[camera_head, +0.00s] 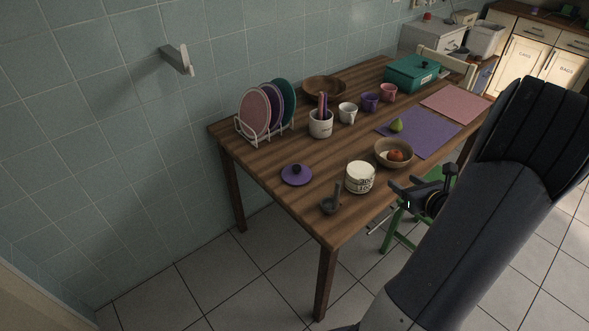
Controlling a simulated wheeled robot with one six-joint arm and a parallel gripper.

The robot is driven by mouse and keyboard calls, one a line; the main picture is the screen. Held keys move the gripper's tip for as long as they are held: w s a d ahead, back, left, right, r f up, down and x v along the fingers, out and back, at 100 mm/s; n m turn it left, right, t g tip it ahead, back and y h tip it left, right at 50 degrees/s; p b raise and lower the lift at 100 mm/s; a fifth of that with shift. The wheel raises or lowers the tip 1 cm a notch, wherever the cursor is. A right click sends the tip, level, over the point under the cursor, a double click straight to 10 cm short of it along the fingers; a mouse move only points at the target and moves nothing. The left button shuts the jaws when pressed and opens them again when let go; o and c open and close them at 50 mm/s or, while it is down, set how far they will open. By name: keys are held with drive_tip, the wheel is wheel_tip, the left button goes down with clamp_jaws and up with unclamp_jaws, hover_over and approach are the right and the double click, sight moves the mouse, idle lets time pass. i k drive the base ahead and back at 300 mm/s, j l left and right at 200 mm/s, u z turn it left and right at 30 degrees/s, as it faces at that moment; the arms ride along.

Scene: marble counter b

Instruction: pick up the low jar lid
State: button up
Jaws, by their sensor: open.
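The low jar lid (296,175) is a flat purple disc with a dark round knob on top. It lies on the wooden table (268,156) near its left front part, with clear wood around it. My gripper (398,194) is open, with nothing seen between its fingers. It is at the table's front edge, well to the right of the lid. The white jar with dark lettering (360,179) stands between the gripper and the lid in the picture.
A grey mortar with pestle (330,204) stands at the near corner, close to the lid. A wooden bowl with fruit (385,148) stands near my gripper. A plate rack (242,128), utensil crock (320,125) and mugs stand behind. A green stool (391,238) stands at the front edge.

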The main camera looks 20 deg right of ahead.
sight(296, 174)
drive_tip(key=i+j, duration=0.35)
drive_tip(key=j, duration=0.15)
drive_tip(key=i+j, duration=0.3)
drive_tip(key=j, duration=0.2)
